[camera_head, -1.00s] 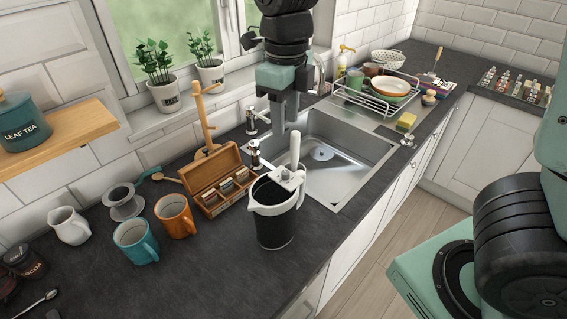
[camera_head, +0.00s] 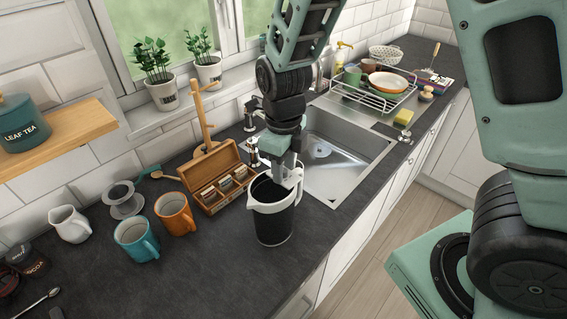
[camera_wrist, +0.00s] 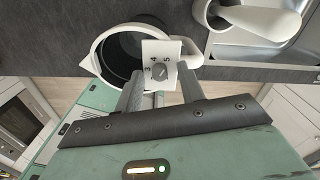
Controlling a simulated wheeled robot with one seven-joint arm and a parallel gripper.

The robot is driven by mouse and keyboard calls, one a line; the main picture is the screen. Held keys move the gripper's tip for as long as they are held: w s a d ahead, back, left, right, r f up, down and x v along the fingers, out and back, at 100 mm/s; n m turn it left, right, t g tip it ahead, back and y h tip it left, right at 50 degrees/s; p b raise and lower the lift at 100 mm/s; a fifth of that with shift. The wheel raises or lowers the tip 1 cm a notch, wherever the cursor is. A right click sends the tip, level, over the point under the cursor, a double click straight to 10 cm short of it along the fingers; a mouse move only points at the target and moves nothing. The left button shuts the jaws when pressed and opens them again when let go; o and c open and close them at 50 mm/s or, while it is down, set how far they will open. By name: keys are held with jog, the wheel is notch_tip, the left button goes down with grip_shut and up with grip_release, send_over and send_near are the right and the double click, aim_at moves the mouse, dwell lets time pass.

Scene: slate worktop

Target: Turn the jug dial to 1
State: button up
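The jug (camera_head: 274,222) is dark with a white rim and handle and stands upright on the worktop in front of the sink. In the wrist view its open top (camera_wrist: 122,50) shows at the upper left. A small white plate at its rim carries the dial, a grey knob (camera_wrist: 160,72) with the figures 3, 4 and 5 legible around it. I cannot tell exactly where the knob points. My gripper (camera_wrist: 161,95) is open, its fingers apart on either side of the dial in that view. In the head view my gripper (camera_head: 284,168) is right over the jug's rim and hides the dial.
A wooden box (camera_head: 217,184) of packets stands close left of the jug, with orange (camera_head: 175,214) and teal (camera_head: 137,240) mugs farther left. The sink (camera_head: 335,165) lies behind right. A dish rack (camera_head: 372,92) is beyond it. The front worktop is clear.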

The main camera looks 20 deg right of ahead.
jog(key=shift+c, duration=0.3)
grip_shut()
